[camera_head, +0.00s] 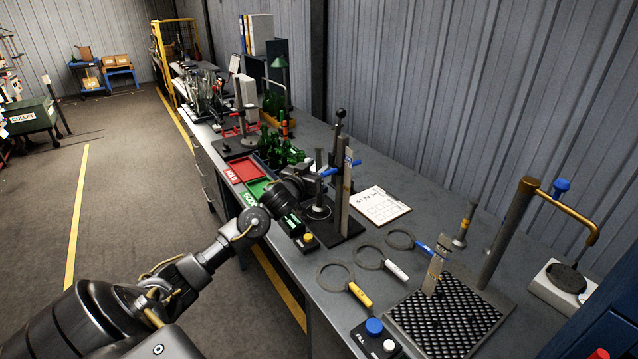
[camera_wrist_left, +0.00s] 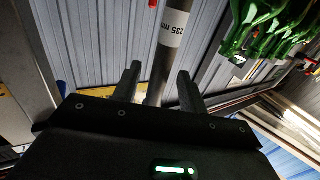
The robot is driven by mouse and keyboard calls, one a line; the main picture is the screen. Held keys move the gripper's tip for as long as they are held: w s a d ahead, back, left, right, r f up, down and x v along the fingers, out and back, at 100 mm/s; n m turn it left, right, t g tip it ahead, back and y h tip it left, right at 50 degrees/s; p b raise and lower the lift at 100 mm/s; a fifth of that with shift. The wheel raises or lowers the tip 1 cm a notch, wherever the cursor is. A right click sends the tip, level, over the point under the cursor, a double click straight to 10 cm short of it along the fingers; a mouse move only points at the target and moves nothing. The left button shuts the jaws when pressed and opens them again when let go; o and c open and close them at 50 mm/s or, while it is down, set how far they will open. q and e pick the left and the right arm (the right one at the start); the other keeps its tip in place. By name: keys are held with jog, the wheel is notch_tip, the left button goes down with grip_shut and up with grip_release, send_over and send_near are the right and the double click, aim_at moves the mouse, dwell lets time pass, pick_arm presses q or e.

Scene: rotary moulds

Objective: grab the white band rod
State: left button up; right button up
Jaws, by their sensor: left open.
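A dark grey rod with a white band (camera_wrist_left: 173,28) marked "235 mm" stands in front of my left gripper in the left wrist view. Its lower part lies between the two open fingers (camera_wrist_left: 158,84) in that picture; I see no clear contact. In the head view my left gripper (camera_head: 301,184) is over the bench, beside a dark upright rod (camera_head: 318,165) above a round ring on a black base. The band cannot be made out there, and the gripper hides part of this area. My right gripper is not in view.
A clipboard (camera_head: 380,205), ring-shaped tools (camera_head: 383,264) and a black textured mat (camera_head: 447,318) lie to the right.

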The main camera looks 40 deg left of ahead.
pick_arm(q)
jog(key=shift+w+a, duration=0.15)
jog(key=shift+w, duration=0.75)
grip_shut()
